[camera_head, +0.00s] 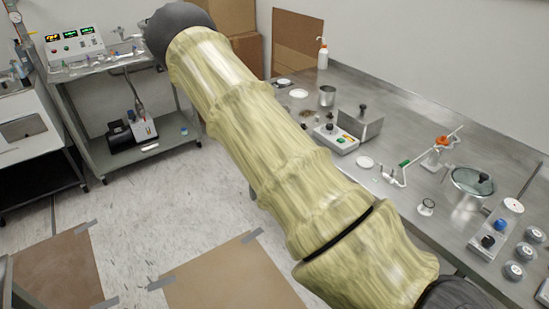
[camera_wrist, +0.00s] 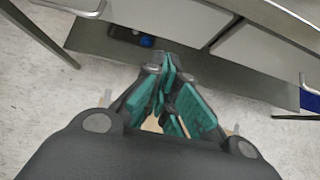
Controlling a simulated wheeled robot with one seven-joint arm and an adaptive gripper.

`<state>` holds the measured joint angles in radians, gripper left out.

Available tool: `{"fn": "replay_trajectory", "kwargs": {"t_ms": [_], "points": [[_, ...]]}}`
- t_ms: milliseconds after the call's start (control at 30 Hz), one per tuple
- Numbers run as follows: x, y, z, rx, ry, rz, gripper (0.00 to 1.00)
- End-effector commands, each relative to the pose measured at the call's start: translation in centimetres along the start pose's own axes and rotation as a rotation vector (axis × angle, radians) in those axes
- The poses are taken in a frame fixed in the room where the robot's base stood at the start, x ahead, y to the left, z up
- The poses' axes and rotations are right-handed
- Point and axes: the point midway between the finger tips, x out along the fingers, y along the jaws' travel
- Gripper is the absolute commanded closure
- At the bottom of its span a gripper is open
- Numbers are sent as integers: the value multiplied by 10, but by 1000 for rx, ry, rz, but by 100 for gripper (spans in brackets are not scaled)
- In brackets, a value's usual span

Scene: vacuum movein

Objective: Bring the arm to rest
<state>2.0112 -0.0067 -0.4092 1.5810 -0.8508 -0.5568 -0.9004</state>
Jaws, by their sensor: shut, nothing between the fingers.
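My arm, in a pale yellow sleeve, crosses the head view from the lower right to the upper left. Its dark far end is at the top left of that view, and the gripper itself does not show there. In the wrist view my gripper (camera_wrist: 168,70) has its teal-padded fingers together at the tips, with nothing held. It is over the floor, in front of a metal table or cart with a lower shelf.
A steel bench (camera_head: 405,120) at right carries a lidded pot (camera_head: 468,186), a control box (camera_head: 336,138) and glassware. A metal cart (camera_head: 135,150) with instruments stands at the back left. Cardboard boxes (camera_head: 232,20) stand behind the arm. Brown mats (camera_head: 235,277) lie taped on the floor.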

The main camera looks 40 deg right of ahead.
Motion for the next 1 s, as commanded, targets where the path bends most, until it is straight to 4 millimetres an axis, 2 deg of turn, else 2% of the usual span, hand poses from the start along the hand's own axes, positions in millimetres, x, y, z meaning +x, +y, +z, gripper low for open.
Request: {"fn": "replay_trajectory", "kwargs": {"t_ms": [333, 467, 567, 667, 833, 1000], "points": [[-5, -1, -1, 0, 2, -1, 100], [1, -13, -20, 22, 39, -9, 100], [11, -36, -55, 67, 108, -24, 100], [20, -68, -100, 139, 200, -50, 100], [27, -129, -177, 294, 353, -113, 100], [22, -198, -248, 478, 489, -200, 100]]}}
